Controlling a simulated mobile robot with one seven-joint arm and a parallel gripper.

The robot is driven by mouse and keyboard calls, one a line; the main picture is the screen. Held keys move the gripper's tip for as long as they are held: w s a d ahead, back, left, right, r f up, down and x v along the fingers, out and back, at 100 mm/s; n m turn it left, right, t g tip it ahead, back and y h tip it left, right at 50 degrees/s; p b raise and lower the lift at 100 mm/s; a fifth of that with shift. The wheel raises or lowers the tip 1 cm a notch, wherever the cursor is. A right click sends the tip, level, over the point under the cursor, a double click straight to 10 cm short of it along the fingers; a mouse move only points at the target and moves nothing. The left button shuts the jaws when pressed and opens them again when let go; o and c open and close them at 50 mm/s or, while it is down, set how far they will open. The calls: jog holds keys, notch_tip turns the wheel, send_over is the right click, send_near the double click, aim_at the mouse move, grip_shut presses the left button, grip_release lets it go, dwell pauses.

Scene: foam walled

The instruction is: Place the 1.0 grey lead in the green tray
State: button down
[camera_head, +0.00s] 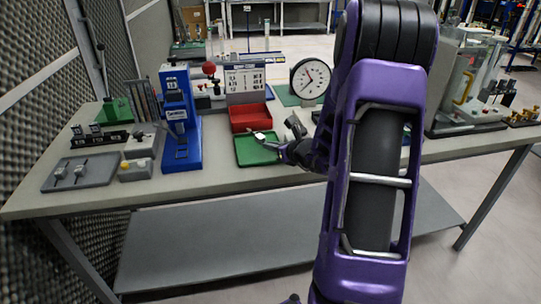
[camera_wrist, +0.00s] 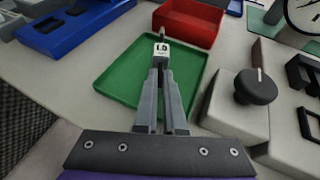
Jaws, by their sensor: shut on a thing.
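The 1.0 grey lead (camera_wrist: 162,49) is a small light grey block with a dark "1.0" marking and a thin post on top. My gripper (camera_wrist: 161,68) is shut on it, and the fingertips hold it over the green tray (camera_wrist: 115,78) in the wrist view. I cannot tell whether the lead touches the tray floor. In the head view the green tray (camera_head: 245,157) lies on the bench, with my gripper (camera_head: 266,140) at its right side and the lead (camera_head: 260,136) small at the fingertips. No other thing shows in the tray.
A red bin (camera_head: 250,117) stands just behind the tray. A blue press (camera_head: 179,125) stands to the left. A grey block with a black knob (camera_wrist: 256,86) is close on the right. A dial gauge (camera_head: 310,78) stands behind. The bench front edge is clear.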

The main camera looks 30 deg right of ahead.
jog(key=shift+f, duration=1.45)
jog(key=shift+f+b, duration=0.25)
jog(key=shift+b, duration=0.25)
jog(key=c, duration=1)
grip_release()
jog(key=shift+r, duration=0.1)
jog(key=shift+r, duration=0.1)
jog(key=shift+r+p, duration=0.2)
jog(key=shift+p, duration=0.25)
jog(key=p+v, duration=0.1)
jog(key=v, duration=1.1)
